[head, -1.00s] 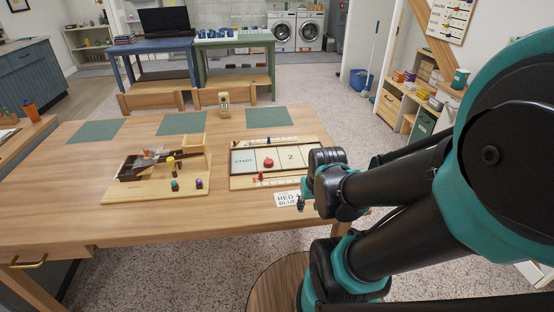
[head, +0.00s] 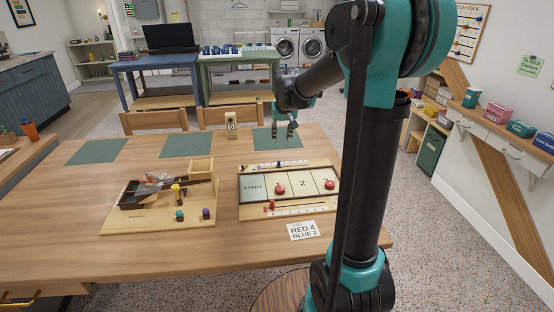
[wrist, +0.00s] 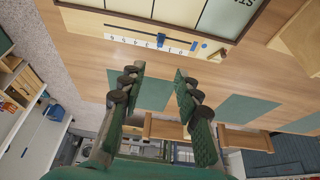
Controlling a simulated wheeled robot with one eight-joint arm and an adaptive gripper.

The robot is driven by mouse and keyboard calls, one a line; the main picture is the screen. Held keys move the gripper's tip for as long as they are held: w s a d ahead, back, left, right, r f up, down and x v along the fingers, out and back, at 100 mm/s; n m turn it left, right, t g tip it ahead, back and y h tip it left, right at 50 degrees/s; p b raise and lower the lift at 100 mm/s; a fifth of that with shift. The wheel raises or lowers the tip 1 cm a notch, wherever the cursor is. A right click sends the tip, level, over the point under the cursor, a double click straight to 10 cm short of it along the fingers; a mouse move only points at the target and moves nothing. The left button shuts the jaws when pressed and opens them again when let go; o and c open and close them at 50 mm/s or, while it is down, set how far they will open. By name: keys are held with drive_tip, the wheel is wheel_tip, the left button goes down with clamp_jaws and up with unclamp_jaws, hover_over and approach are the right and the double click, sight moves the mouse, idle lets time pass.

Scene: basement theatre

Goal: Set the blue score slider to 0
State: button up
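The game board (head: 243,200) lies on the wooden table, with START at its left in the head view. The blue score slider (wrist: 160,38) shows in the wrist view as a small blue piece on a dark rail. It stands partway along the rail, above a white number strip (wrist: 125,40) whose digits are too small to read surely. A second blue piece (wrist: 204,44) sits by the rail's right end. My gripper (head: 285,135) hangs beyond the board's far edge, over a green mat. In the wrist view its fingers (wrist: 158,72) are apart, with nothing between them.
A card reading RED 4 BLUE 2 (head: 303,230) lies in front of the board. Red pieces (head: 280,189) stand on the board. A wooden catapult-like toy (head: 160,220) is at left. A small wooden number stand (head: 231,127) and green mats (head: 186,144) lie toward the far edge.

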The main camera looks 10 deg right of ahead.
sight(279, 161)
drive_tip(key=x, duration=1.7)
drive_tip(key=shift+w+f, duration=0.1)
drive_tip(key=shift+w, duration=0.05)
clamp_jaws()
